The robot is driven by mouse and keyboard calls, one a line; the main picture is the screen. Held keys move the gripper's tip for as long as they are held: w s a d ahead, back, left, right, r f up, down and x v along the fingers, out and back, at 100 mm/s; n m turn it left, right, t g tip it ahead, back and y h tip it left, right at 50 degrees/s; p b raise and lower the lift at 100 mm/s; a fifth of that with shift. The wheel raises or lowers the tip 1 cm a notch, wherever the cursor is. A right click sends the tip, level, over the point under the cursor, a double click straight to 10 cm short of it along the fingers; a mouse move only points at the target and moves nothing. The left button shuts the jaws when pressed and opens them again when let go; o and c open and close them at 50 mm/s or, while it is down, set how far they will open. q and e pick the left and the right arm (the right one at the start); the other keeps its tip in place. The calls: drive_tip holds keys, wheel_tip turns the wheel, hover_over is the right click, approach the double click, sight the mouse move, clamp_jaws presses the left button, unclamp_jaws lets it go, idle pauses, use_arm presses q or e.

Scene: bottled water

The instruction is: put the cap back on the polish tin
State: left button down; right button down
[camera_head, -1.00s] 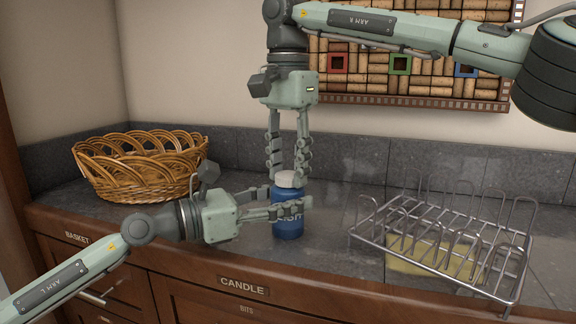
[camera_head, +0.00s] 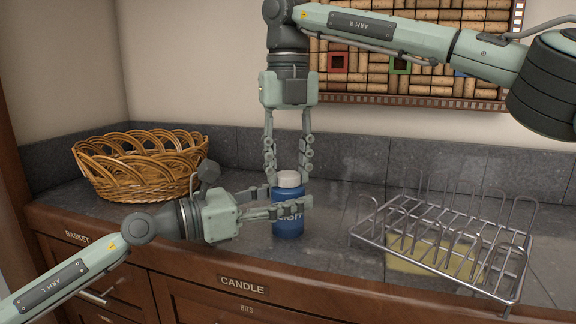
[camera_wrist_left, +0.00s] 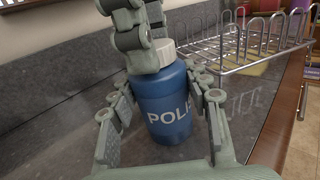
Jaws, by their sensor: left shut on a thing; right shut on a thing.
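The polish tin (camera_head: 288,221) is a blue cylinder with white lettering and stands upright on the counter. Its pale cap (camera_head: 289,179) sits at the top of the tin; whether it is fully seated I cannot tell. My left gripper (camera_head: 290,208) is shut around the tin's body from the left. My right gripper (camera_head: 287,177) points down from above and is shut on the cap. In the left wrist view the tin (camera_wrist_left: 165,105) is between the left fingers, and the cap (camera_wrist_left: 163,52) shows beside the right gripper's fingers.
A wicker basket (camera_head: 140,168) stands at the back left. A metal dish rack (camera_head: 445,240) stands on the right, with a yellow thing under its wires. The counter's front edge, above drawers labelled CANDLE and BASKET, runs close to the tin.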

drive_tip(key=c, duration=1)
unclamp_jaws()
drive_tip(key=shift+o, duration=0.2)
drive_tip(key=shift+r, duration=0.1)
use_arm(q)
drive_tip(key=c, duration=0.7)
unclamp_jaws()
use_arm(e)
wheel_tip(320, 180, up, 12)
use_arm(q)
drive_tip(key=v, duration=1.2)
drive_tip(key=shift+f, duration=0.1)
